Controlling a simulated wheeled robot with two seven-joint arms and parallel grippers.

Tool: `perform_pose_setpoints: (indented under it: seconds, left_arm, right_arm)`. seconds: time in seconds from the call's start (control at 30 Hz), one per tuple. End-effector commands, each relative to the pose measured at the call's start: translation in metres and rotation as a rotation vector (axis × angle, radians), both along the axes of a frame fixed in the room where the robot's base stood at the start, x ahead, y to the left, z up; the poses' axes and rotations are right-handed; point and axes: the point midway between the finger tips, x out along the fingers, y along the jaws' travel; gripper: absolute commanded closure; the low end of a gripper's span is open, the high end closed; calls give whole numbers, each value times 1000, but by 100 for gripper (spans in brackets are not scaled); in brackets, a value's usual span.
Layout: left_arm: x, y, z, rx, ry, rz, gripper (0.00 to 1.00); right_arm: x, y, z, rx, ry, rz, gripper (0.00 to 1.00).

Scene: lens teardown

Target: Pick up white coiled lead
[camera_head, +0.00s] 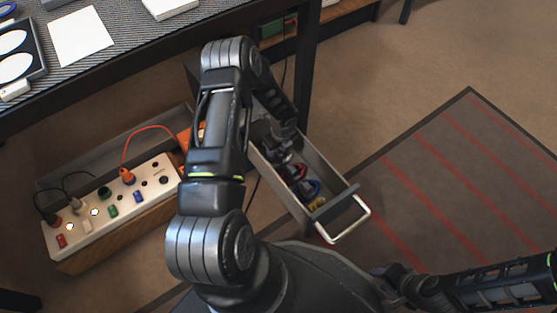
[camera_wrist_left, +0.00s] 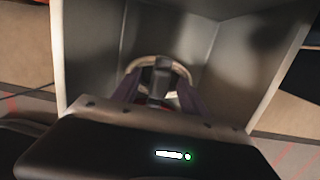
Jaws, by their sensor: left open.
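The white coiled lead (camera_wrist_left: 143,66) shows in the left wrist view as a pale ring at the bottom of the grey drawer (camera_head: 318,165). My left gripper (camera_wrist_left: 158,92) is open, with its fingers reaching down into the drawer at the near side of the ring. A dark piece stands between the fingers and hides part of the ring. I cannot tell whether the fingers touch it. In the head view my left gripper (camera_head: 285,150) is over the drawer's far part and hides the white lead. My right gripper (camera_head: 400,284) is low at the right, its jaws unclear.
The drawer walls are close around my left gripper. A white socket panel (camera_head: 150,200) with plugged leads is at the left. A workbench (camera_head: 130,60) stands behind.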

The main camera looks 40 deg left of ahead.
Motion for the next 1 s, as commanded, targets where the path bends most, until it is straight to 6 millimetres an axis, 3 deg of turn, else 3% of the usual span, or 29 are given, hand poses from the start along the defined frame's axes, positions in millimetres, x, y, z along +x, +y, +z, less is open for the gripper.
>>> perform_pose_setpoints:
  seconds: [0.6,1.0]
  left_arm:
    - [0,0,0,0,-1,0,50]
    - [0,0,0,0,-1,0,83]
  right_arm:
    - [0,0,0,0,-2,-1,64]
    - [0,0,0,0,-2,-1,64]
